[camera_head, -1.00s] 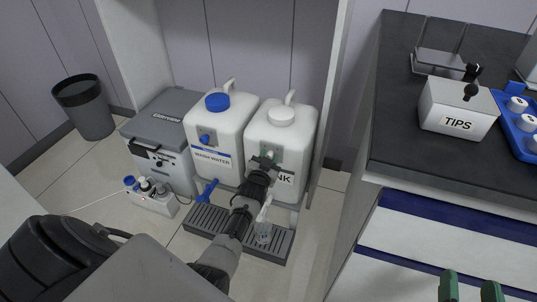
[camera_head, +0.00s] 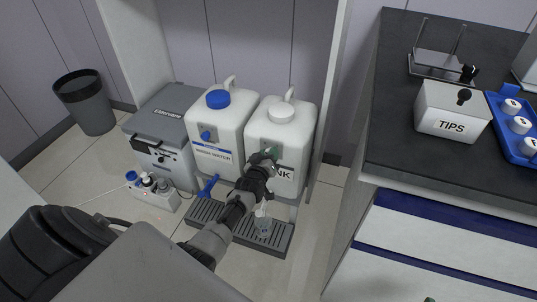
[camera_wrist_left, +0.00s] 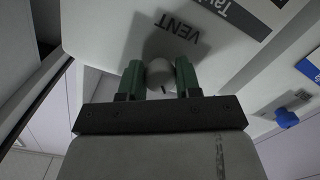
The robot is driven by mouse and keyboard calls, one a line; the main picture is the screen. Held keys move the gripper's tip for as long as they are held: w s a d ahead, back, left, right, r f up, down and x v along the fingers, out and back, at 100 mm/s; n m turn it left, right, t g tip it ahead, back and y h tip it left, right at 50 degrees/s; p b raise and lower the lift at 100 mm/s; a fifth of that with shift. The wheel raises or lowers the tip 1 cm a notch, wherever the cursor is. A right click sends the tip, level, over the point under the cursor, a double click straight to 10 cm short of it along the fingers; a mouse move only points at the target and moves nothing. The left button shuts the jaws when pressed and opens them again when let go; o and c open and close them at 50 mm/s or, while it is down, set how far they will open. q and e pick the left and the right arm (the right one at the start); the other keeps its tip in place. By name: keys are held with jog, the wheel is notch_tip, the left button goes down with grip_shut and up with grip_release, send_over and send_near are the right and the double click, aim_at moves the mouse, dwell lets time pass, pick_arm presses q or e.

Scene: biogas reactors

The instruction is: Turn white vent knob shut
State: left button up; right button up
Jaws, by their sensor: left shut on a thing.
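The white vent knob (camera_wrist_left: 159,72) sits on a grey plate marked VENT (camera_wrist_left: 180,27) in the left wrist view, on the white tank (camera_head: 290,127) with the white cap. My left gripper (camera_wrist_left: 158,78) is shut on the knob, with one green finger on each side. In the head view my left gripper (camera_head: 266,155) reaches the tank's front and hides the knob. A green tip of my right gripper (camera_head: 430,299) barely shows at the bottom edge.
The wash water tank (camera_head: 215,135) with blue cap and blue knob stands close on the left. A grey slotted drip tray (camera_head: 205,213) lies below with a small clear vessel (camera_head: 263,224). A dark-topped counter (camera_head: 392,110) stands at right.

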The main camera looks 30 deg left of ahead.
pick_arm(q)
jog(key=shift+n, duration=0.4)
jog(key=o, duration=0.9)
jog(key=shift+s, duration=0.15)
jog(key=p+v, duration=0.4)
jog(key=v, duration=0.6)
jog(key=shift+s, duration=0.3)
pick_arm(e)
jog(key=s+d+f+g+h, duration=0.1)
jog(key=s+d+f+g, duration=0.1)
jog(key=s+g, duration=0.2)
jog(key=s+d+f+g+h, duration=0.1)
jog(key=s+f+g, duration=0.1)
jog(key=s+g, duration=0.2)
jog(key=shift+s+d+g, duration=0.3)
jog(key=shift+s+d, duration=0.1)
jog(key=shift+s, duration=0.8)
